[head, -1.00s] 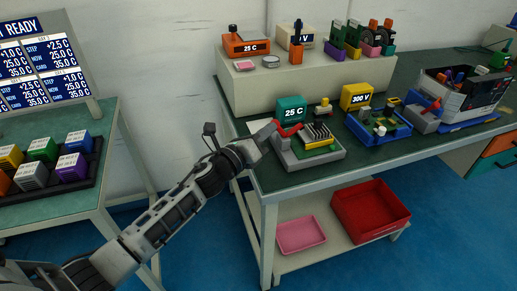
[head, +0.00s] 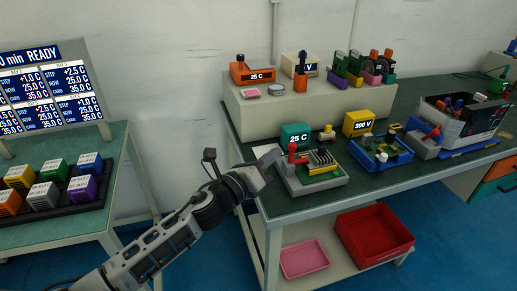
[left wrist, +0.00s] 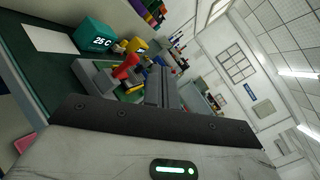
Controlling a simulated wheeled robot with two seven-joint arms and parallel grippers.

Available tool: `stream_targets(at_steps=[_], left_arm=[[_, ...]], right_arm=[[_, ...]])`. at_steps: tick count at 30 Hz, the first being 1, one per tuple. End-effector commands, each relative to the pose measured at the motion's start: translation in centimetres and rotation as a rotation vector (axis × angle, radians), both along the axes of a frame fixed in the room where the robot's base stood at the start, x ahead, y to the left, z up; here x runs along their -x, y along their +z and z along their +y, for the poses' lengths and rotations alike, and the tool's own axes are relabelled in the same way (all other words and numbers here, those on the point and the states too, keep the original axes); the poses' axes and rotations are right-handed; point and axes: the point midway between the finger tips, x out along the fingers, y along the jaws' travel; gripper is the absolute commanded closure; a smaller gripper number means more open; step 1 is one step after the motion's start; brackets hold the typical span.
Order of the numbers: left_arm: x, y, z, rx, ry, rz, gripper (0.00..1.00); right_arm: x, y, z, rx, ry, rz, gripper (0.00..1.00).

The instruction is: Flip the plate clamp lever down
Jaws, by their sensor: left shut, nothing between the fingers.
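The plate clamp is a grey fixture (head: 312,184) on the green bench, holding a green board with a dark finned block (head: 321,158). Its red lever (head: 292,148) stands roughly upright at the fixture's left side. In the left wrist view the lever (left wrist: 126,66) shows as a red handle above the grey fixture (left wrist: 95,76). My left gripper (head: 273,157) is shut and empty, just left of the lever. Whether it touches the lever I cannot tell. In the left wrist view the gripper's fingers (left wrist: 163,88) are together, pointing past the fixture. My right gripper is out of view.
A teal 25 C box (head: 295,135) stands behind the fixture, and a yellow 300 V box (head: 358,122) to its right. A blue tray (head: 385,160) lies right of the fixture. A raised beige shelf (head: 300,110) is at the back.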

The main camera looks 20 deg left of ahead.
Motion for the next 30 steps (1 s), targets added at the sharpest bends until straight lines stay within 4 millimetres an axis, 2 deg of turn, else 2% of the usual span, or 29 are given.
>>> stream_targets(at_steps=[1,6,12,27,30], left_arm=[[0.9,1.3,0.0,-0.004,-0.003,-0.001,1.00],[3.1,3.7,0.0,-0.002,-0.003,0.001,1.00],[4.5,5.2,0.0,0.000,-0.001,0.003,1.00],[4.7,5.5,0.1,0.001,0.001,0.003,1.00],[4.9,4.9,0.0,0.038,0.003,0.029,1.00]], right_arm=[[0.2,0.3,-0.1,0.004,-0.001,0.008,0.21],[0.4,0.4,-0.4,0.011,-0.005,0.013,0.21],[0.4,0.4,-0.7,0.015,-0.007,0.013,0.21],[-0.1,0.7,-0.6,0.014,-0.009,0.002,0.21],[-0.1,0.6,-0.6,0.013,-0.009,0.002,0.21]])
